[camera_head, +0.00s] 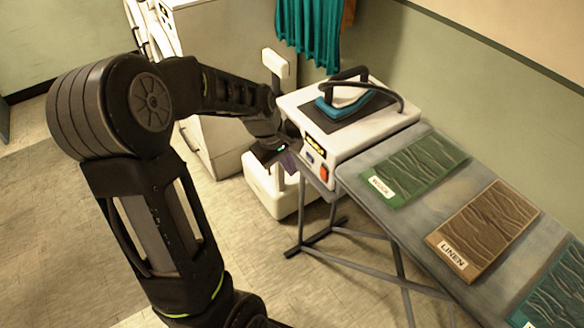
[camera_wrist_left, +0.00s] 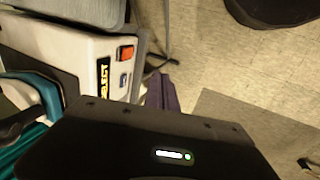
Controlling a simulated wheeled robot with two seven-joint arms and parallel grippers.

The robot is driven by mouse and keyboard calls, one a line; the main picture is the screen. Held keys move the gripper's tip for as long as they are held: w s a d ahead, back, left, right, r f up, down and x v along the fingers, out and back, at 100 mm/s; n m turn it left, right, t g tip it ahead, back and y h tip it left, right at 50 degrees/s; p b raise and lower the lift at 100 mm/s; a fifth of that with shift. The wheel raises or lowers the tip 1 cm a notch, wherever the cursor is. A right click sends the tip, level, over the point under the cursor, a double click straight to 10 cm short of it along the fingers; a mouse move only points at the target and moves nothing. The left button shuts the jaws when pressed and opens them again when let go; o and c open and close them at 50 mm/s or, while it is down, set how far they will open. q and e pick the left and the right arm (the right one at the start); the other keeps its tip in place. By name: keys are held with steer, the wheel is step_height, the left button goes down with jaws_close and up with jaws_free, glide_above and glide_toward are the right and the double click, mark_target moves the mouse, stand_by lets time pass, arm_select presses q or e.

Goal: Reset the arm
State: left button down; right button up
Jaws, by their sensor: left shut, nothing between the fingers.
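My left arm comes in from the left in the head view and reaches toward the steam station. My left gripper (camera_head: 290,162) is at the station's near left side, beside its front panel, shut and empty. In the left wrist view its purple fingers (camera_wrist_left: 161,92) show beyond the dark wrist housing. The white steam station (camera_head: 345,135) carries an iron (camera_head: 345,95) with a blue-teal base on its dark top pad. Its front panel has a SELECT label, a blue button (camera_head: 309,155) and an orange-red button (camera_head: 324,173). I cannot tell whether the gripper touches the station. My right gripper is not in view.
The grey ironing board (camera_head: 398,222) extends right, bearing green (camera_head: 420,168), brown LINEN (camera_head: 487,228) and teal (camera_head: 560,290) cloth panels. Its metal legs (camera_head: 320,235) stand below. White cabinets (camera_head: 205,60) and a teal curtain (camera_head: 308,35) are behind. Floor at left is open.

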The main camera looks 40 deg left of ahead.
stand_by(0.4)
arm_select(q)
steer(key=w+d+f+m+t, duration=0.1)
steer(key=w+d+f+m, duration=0.1)
steer(key=d+f+m, duration=1.05)
steer(key=s+d+f+g+h, duration=0.1)
steer(key=s+d+f+g, duration=0.1)
steer(key=s+d+f, duration=0.5)
steer(key=s+d+f+g+h, duration=0.2)
steer(key=s+d+f, duration=0.5)
steer(key=s+d, duration=0.4)
steer(key=shift+s+d, duration=0.25)
steer(key=shift+d, duration=0.4)
steer(key=shift+a, duration=0.1)
